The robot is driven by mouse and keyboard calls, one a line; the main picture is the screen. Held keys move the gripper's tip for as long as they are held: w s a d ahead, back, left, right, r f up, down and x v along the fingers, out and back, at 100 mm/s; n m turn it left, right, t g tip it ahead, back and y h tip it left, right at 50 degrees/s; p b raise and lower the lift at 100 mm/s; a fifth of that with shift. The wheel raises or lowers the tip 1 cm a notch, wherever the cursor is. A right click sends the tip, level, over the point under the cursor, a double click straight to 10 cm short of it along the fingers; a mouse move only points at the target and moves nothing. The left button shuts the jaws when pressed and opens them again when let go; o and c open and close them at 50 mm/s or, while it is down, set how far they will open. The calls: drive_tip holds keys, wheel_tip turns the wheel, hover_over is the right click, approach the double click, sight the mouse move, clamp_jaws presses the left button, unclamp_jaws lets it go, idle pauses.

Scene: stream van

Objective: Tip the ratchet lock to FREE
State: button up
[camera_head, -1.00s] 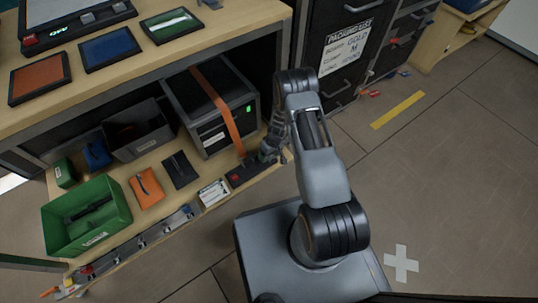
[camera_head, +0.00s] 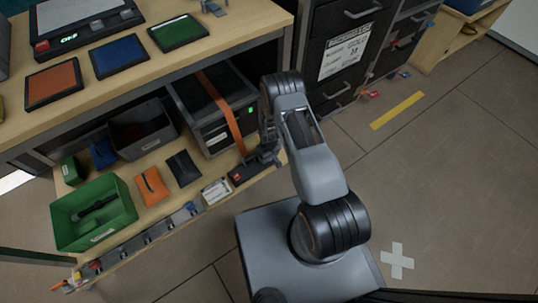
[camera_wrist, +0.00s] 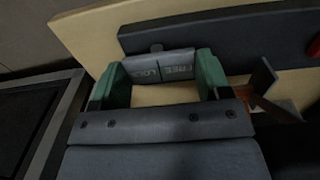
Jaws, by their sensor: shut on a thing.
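The ratchet lock (camera_head: 238,177) is a dark bar with a red spot, at the front edge of the lower shelf, at the foot of an orange strap (camera_head: 221,104). In the wrist view, a grey plate (camera_wrist: 160,67) with FREE and another, less legible word lies between my green fingertips. My gripper (camera_wrist: 163,72) is shut on this plate, with a finger at each end. A dark bar (camera_wrist: 220,36) runs behind it. In the head view my gripper (camera_head: 264,160) is small and partly hidden by my arm. I cannot tell which way the lock is tipped.
The strap crosses a dark case (camera_head: 214,130) on the lower shelf. A green bin (camera_head: 122,187), an orange pad (camera_head: 152,186) and a white label card (camera_head: 215,190) are to its left. The upper shelf overhangs the case. Drawers (camera_head: 345,50) stand behind my arm; floor to the right is open.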

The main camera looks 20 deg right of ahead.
drive_tip(key=o, duration=0.7)
drive_tip(key=shift+d, duration=0.15)
drive_tip(key=shift+o, duration=1.2)
drive_tip(key=shift+f+b, duration=0.1)
drive_tip(key=shift+b, duration=0.2)
drive_tip(key=y+b, duration=0.2)
drive_tip(key=b, duration=0.1)
drive_tip(key=shift+w+d+f+g+y, duration=0.2)
drive_tip(key=shift+d+g+y, duration=0.1)
drive_tip(key=shift+g, duration=0.1)
drive_tip(key=a+p+v, duration=0.2)
drive_tip(key=p+v, duration=0.4)
drive_tip(key=v, duration=0.9)
drive_tip(key=a+r+p+v, duration=0.1)
drive_tip(key=p+v, duration=0.6)
drive_tip(key=v, duration=0.8)
drive_tip(key=shift+s+a+r+t, duration=0.25)
drive_tip(key=shift+a+r+t, duration=0.2)
drive_tip(key=shift+a, duration=0.3)
